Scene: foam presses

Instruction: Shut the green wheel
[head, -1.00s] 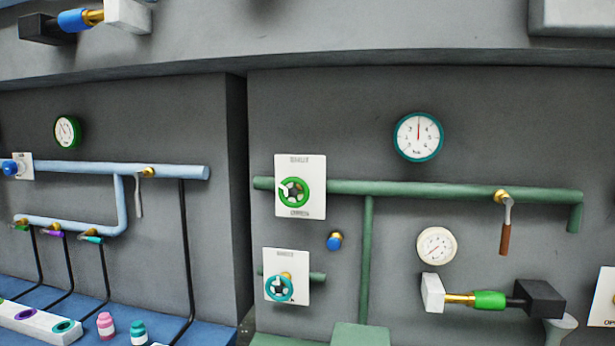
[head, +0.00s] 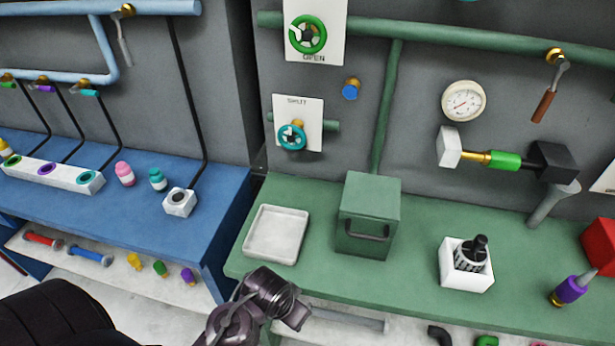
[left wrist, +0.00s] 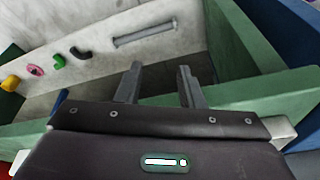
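The green wheel (head: 307,34) is a bright green ring with a white pointer on its left side. It sits on a white plate (head: 332,50) on the grey wall; the word OPEN is below it, and the plate's top is cut off. My left gripper (left wrist: 158,84) shows in the left wrist view with its two fingers apart and nothing between them. It is low, by the green bench's front edge, well away from the wheel. In the head view its fingertips cannot be made out. My right gripper is not in view.
A teal wheel (head: 291,136) on a plate marked SHUT is below the green one. A green pipe (head: 440,33) runs right from the plate. A white tray (head: 275,236), a green box (head: 368,215) and a white holder (head: 466,272) stand on the green bench (head: 415,225).

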